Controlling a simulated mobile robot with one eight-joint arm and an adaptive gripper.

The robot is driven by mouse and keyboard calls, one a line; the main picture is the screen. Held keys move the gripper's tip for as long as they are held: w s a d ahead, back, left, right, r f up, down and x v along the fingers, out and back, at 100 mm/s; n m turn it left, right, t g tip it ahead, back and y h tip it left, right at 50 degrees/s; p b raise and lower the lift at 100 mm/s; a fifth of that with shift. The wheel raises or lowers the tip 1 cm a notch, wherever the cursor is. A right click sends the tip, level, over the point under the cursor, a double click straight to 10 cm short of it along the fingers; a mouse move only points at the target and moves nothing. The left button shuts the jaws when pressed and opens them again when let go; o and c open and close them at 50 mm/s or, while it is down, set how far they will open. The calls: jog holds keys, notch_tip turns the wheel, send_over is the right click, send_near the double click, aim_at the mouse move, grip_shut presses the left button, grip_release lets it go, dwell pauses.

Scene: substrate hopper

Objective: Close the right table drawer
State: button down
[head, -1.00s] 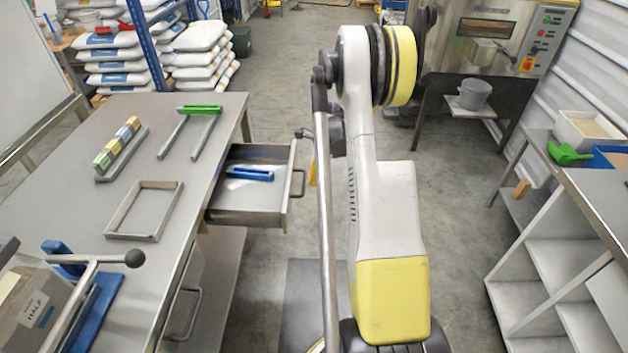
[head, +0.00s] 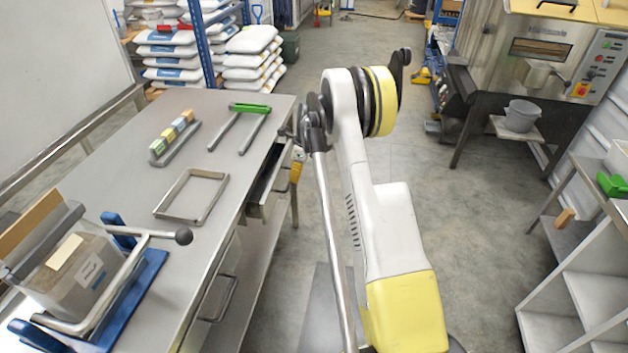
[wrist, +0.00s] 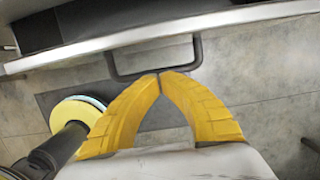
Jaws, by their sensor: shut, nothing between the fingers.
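The metal table drawer (head: 268,182) is open by a narrow gap under the far right part of the steel table (head: 215,218). Its front edge (wrist: 240,15) and bar handle (wrist: 115,64) show in the wrist view, with a dark strip of the interior behind the edge. My gripper (wrist: 159,76) is shut with its yellow fingertips together and nothing between them. The tips are at the handle's outer bar; I cannot tell whether they touch it. In the head view my yellow gripper (head: 297,170) is beside the drawer front, partly hidden by my arm.
A second drawer handle (head: 222,298) is on the table's near part. On the table are a metal frame (head: 163,213), a green-handled tool (head: 250,107), a rack of coloured blocks (head: 172,138) and a blue-based hopper (head: 140,290). A white shelf (head: 590,300) stands at right.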

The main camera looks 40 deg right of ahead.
aim_at(285, 176)
jog(key=shift+w+a, duration=1.2)
jog(key=shift+w, duration=0.25)
jog(key=s+d+r+p, duration=0.4)
jog(key=s+r, duration=0.1)
jog(key=r, duration=0.6)
jog(key=s+a+r+n+t+h, duration=0.1)
jog(key=s+a+r+n, duration=0.45)
jog(key=a+r, duration=0.35)
jog(key=s+a+r+n+t+h, duration=0.1)
jog(key=s+a+r+n, duration=0.4)
jog(key=a+r+n, duration=0.35)
jog(key=s+a+n+t, duration=0.1)
jog(key=s+a+n, duration=0.5)
jog(key=s, duration=0.3)
jog(key=s+a+n+t, duration=0.2)
jog(key=s+a+n, duration=0.4)
jog(key=s, duration=0.4)
jog(key=shift+r+n, duration=0.4)
jog(key=shift+n, duration=0.4)
